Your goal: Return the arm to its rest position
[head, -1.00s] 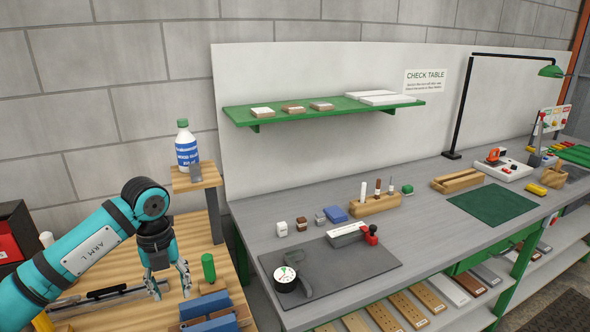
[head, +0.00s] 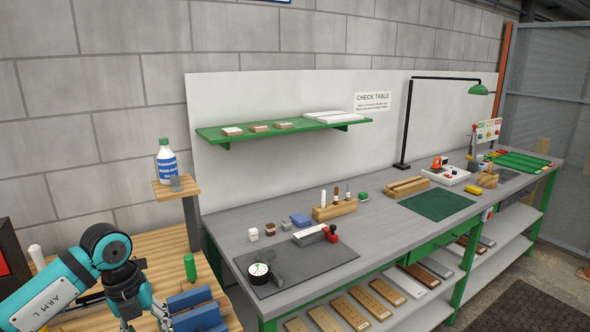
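My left arm (head: 62,290) is teal and grey, with "ARM L" on a white plate, and comes in from the left. Its gripper (head: 146,319) points down over the wooden bench (head: 72,254) at the lower left. The fingers are spread with nothing visible between them, and their tips are close to the picture's bottom edge. My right arm and gripper are not in view.
A bottle (head: 166,160) stands on a small wooden shelf (head: 190,187) behind the arm. The grey check table (head: 375,222) extends right, with a dial gauge (head: 259,274) on a dark mat (head: 322,264). A green shelf (head: 285,128) hangs above.

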